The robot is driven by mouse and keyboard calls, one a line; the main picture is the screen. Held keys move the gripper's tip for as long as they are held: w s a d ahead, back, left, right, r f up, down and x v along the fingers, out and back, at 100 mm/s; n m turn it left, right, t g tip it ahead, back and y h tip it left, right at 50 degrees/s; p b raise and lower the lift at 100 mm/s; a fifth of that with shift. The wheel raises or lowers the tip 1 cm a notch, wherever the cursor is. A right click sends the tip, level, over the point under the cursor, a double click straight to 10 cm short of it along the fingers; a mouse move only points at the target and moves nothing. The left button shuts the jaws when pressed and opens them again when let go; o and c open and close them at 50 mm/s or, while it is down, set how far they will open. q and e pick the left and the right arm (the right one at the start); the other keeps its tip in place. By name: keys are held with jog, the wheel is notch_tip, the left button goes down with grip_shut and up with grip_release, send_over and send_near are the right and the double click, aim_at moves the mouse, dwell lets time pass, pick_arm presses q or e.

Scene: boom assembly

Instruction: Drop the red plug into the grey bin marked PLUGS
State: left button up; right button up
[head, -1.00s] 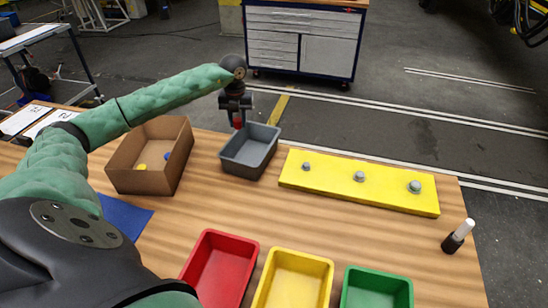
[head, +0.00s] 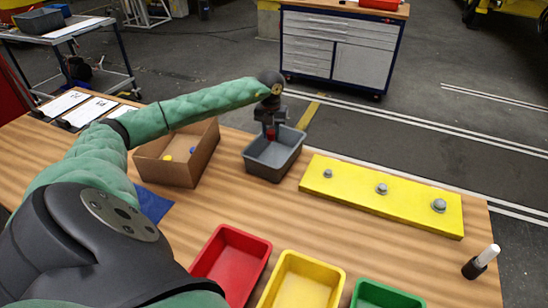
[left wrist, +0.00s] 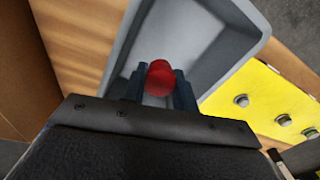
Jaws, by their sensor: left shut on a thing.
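The red plug (left wrist: 160,77) is held between the fingers of my left gripper (left wrist: 158,88) in the left wrist view. In the head view the red plug (head: 270,133) shows small at the tip of my left gripper (head: 270,131). The grey bin (head: 262,168) stands on the wooden table, and the plug is over its opening. The grey bin also fills the upper middle of the left wrist view (left wrist: 118,55). No PLUGS marking is readable. My right gripper is in neither view.
A cardboard box (head: 170,172) with yellow and blue pieces stands left of the bin. A yellow board (head: 408,203) with several grey bolts lies to its right. Red (head: 247,238), yellow (head: 325,264) and green (head: 375,286) trays are at the front.

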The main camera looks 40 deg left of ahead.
pick_arm(q)
jog(key=shift+f, duration=0.85)
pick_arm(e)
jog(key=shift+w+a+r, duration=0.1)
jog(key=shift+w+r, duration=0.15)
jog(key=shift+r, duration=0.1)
pick_arm(q)
jog(key=o, duration=1)
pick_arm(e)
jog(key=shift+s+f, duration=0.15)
pick_arm(q)
jog(key=shift+r+b, duration=0.25)
jog(key=shift+b, duration=0.15)
notch_tip(320, 180, up, 6)
jog(key=b, duration=0.2)
jog(key=shift+b, duration=0.3)
jog(key=shift+r, duration=0.6)
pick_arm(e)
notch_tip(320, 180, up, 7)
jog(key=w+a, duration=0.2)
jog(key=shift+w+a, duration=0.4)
